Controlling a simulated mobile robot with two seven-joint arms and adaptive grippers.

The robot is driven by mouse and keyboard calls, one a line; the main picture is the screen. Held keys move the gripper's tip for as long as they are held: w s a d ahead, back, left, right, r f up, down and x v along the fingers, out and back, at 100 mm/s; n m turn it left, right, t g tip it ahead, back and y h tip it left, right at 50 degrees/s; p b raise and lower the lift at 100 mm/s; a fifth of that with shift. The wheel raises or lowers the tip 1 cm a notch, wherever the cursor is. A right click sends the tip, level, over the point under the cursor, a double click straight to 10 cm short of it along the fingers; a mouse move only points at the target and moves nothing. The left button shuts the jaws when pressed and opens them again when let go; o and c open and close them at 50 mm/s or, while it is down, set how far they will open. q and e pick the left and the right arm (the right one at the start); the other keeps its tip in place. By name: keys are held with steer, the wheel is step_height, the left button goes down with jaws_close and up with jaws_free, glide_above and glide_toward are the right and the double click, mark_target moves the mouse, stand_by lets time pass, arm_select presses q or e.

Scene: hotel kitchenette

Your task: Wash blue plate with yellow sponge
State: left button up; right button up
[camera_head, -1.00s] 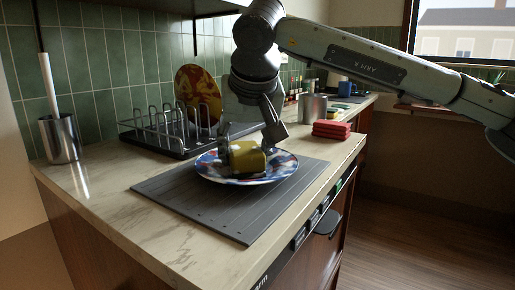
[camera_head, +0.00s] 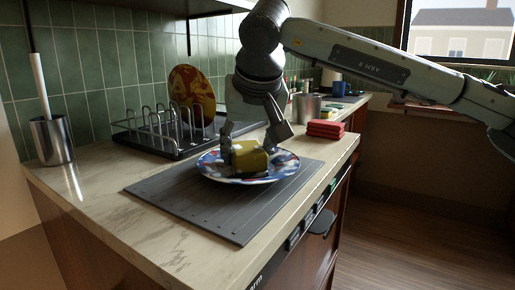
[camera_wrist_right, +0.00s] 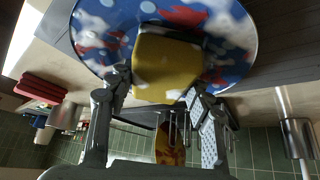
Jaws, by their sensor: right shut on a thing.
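The blue plate (camera_head: 282,168), patterned in red and white, lies on a grey ribbed mat (camera_head: 215,221) on the counter. The yellow sponge (camera_head: 250,159) is on the plate, near its middle. My right gripper (camera_head: 249,147) reaches down from above with one finger on each side of the sponge and is shut on it. In the right wrist view, the sponge (camera_wrist_right: 165,72) is between the fingers (camera_wrist_right: 162,88) over the plate (camera_wrist_right: 88,32), with pale patches on its surface. The sponge hides part of the plate. My left gripper is not in view.
A dish rack (camera_head: 160,143) with a red-and-yellow plate (camera_head: 188,93) stands behind the mat. A metal holder (camera_head: 50,142) with a white-handled tool is at left. A red stack (camera_head: 326,129) and a metal pot (camera_head: 306,106) stand at right. The counter's front left is clear.

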mark_target(282, 165)
steer(key=shift+s+a, duration=0.15)
steer(key=shift+a, duration=0.7)
steer(key=shift+w+d, duration=0.2)
steer(key=shift+d, duration=0.85)
steer(key=shift+w+d, duration=0.2)
steer(key=shift+d, duration=0.85)
